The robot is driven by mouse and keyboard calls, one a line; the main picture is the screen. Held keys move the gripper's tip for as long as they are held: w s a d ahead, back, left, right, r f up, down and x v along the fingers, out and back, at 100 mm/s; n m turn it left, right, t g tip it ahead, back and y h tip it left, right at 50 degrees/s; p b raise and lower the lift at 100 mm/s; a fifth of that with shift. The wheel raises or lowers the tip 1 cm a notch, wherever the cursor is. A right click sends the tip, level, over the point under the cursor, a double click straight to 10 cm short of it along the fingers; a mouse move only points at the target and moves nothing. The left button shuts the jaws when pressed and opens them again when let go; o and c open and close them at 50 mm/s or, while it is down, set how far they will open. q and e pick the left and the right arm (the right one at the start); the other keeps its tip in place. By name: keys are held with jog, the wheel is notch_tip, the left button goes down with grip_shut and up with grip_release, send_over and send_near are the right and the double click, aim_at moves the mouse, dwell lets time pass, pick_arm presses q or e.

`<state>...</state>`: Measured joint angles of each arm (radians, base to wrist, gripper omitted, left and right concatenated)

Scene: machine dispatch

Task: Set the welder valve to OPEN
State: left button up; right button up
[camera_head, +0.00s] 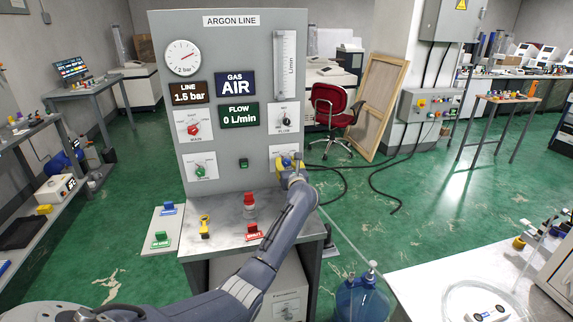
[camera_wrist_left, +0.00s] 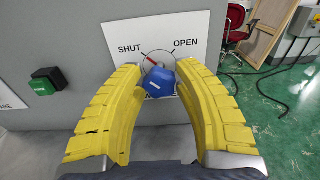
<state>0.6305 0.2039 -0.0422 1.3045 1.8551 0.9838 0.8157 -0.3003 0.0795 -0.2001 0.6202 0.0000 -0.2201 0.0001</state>
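The welder valve is a blue knob (camera_wrist_left: 160,82) on a white plate (camera_wrist_left: 187,27) marked SHUT at the upper left and OPEN at the upper right. A red pointer at the knob tilts up and left toward SHUT. My left gripper (camera_wrist_left: 160,74) is open, with one yellow finger on each side of the knob. I cannot tell whether either finger touches it. In the head view my left gripper (camera_head: 291,162) is at the lower right of the ARGON LINE panel (camera_head: 230,75), covering most of the valve plate. My right gripper is not in view.
A green button (camera_wrist_left: 46,82) is left of the valve. The panel carries a gauge (camera_head: 183,57), red (camera_head: 193,129) and green (camera_head: 199,170) knobs, and a black selector (camera_head: 285,121). Green floor lies right of the panel.

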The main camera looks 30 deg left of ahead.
pick_arm(q)
grip_shut()
jog(key=shift+m, duration=0.3)
jog(key=m, duration=0.6)
jog(key=shift+f, duration=0.15)
jog(key=m, duration=0.5)
jog(key=shift+s+m, duration=0.1)
jog(key=shift+m, duration=0.3)
jog(key=m, duration=0.5)
jog(key=shift+a, duration=0.1)
jog(key=shift+m, duration=0.4)
jog(key=shift+o, duration=1.5)
grip_release()
jog(key=shift+s+a, duration=0.1)
jog(key=shift+o, duration=1.1)
jog(key=shift+r, duration=0.2)
